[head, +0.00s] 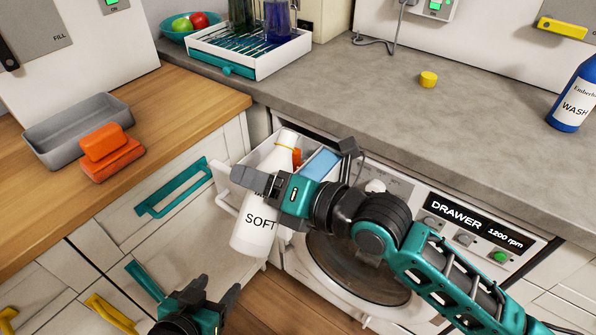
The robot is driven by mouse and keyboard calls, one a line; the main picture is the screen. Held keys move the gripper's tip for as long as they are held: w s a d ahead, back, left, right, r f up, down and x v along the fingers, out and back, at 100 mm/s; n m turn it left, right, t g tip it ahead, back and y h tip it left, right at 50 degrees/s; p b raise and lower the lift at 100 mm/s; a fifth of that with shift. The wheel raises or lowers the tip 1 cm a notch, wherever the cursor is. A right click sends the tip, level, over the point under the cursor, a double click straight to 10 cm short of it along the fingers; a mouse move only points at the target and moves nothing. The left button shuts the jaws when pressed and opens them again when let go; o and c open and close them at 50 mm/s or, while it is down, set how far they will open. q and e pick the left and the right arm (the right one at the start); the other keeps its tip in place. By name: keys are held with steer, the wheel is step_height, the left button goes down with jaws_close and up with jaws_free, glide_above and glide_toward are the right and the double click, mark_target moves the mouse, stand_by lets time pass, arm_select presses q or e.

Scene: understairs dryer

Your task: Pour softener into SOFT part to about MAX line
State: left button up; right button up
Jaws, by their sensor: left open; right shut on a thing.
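My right gripper (262,184) is shut on the white softener bottle (256,228), labelled SOFT, in front of the dispenser drawer. The bottle leans slightly in the picture, with its neck toward the drawer; its spout shows no coloured cap. The open dispenser drawer (262,152) of the machine is partly hidden behind the bottle and my gripper. A blue part (320,163) and a bit of orange show in it. The SOFT part and its MAX line cannot be made out. No stream of liquid is visible. My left gripper (217,288) is open and empty, low before the cabinets.
A yellow cap (428,79) lies on the grey counter (380,110). A blue WASH bottle (575,98) stands at right. A white rack (250,55) with bottles and a fruit bowl (172,37) stand behind. Orange sponges (110,160) and a grey tray (75,127) sit on the wooden counter.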

arm_select(q)
steer(key=shift+s+f, duration=0.1)
steer(key=shift+s, duration=0.05)
arm_select(e)
steer(key=shift+s, duration=0.1)
stand_by(0.3)
arm_select(q)
steer(key=shift+w+r, duration=0.25)
arm_select(e)
steer(key=shift+f+m, duration=0.1)
steer(key=shift+m, duration=0.4)
arm_select(q)
steer(key=shift+s+a+f+p, duration=0.1)
steer(key=shift+s+f+p, duration=0.05)
steer(key=shift+s+p, duration=0.2)
arm_select(e)
steer(key=shift+s+a+g, duration=0.1)
steer(key=shift+s+g, duration=0.05)
steer(key=shift+g, duration=0.15)
arm_select(q)
steer(key=shift+w+a+r, duration=0.1)
steer(key=shift+w+r, duration=0.1)
arm_select(e)
steer(key=shift+f+m, duration=0.15)
steer(key=shift+m, duration=0.25)
stand_by(0.4)
